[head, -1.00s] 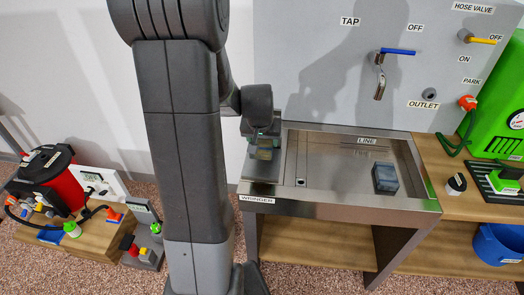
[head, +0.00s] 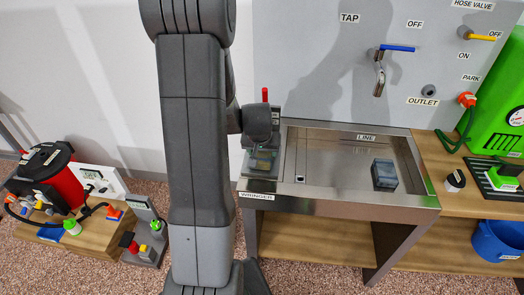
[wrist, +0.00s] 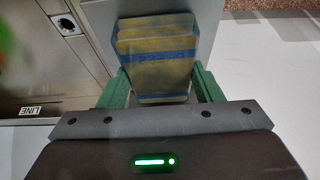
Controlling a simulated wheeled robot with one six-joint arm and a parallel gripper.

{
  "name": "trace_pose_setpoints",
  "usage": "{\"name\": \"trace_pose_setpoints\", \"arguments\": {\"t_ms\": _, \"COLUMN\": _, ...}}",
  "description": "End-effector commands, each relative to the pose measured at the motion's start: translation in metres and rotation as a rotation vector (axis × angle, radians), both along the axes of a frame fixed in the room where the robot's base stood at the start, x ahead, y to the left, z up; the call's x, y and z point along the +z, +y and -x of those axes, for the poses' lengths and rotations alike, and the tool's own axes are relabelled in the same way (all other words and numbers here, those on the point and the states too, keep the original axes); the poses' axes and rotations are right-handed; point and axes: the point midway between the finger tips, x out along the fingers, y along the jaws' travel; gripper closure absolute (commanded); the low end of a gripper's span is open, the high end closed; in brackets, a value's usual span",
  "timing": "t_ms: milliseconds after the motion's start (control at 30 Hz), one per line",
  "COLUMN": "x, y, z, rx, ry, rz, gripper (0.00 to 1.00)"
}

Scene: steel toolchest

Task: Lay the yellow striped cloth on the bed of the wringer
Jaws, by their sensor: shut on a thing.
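The yellow cloth (wrist: 157,58) with a blue stripe is folded and shows between the green fingers of my gripper (wrist: 155,85) in the wrist view. The gripper is shut on it. In the head view my gripper (head: 262,160) is at the wringer, at the left end of the sink, and my arm hides part of it. The wringer (head: 262,182) is a grey plate with a red-handled upright behind my wrist. I cannot tell whether the cloth touches the bed.
The steel sink (head: 335,205) holds a blue-grey block (head: 384,174) at its right. The tap (head: 379,70) hangs on the wall panel above. A wooden counter with a green machine (head: 497,100) stands right. A red canister (head: 55,180) stands at the left.

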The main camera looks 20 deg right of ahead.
Motion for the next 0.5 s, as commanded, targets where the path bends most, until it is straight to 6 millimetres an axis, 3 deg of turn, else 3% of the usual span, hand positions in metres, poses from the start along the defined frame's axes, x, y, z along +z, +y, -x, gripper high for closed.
{"name": "trace_pose_setpoints", "arguments": {"t_ms": 33, "x": -0.0032, "y": -0.0001, "z": -0.0001, "rx": 0.0, "ry": 0.0, "rz": 0.0, "gripper": 0.67}}
{"name": "trace_pose_setpoints", "arguments": {"t_ms": 67, "x": -0.0015, "y": 0.0, "z": -0.0001, "rx": 0.0, "ry": 0.0, "rz": 0.0, "gripper": 0.35}}
{"name": "trace_pose_setpoints", "arguments": {"t_ms": 133, "x": -0.0012, "y": 0.0, "z": 0.0, "rx": 0.0, "ry": 0.0, "rz": 0.0, "gripper": 0.21}}
{"name": "trace_pose_setpoints", "arguments": {"t_ms": 500, "x": 0.0017, "y": 0.0001, "z": 0.0, "rx": 0.0, "ry": 0.0, "rz": 0.0, "gripper": 0.19}}
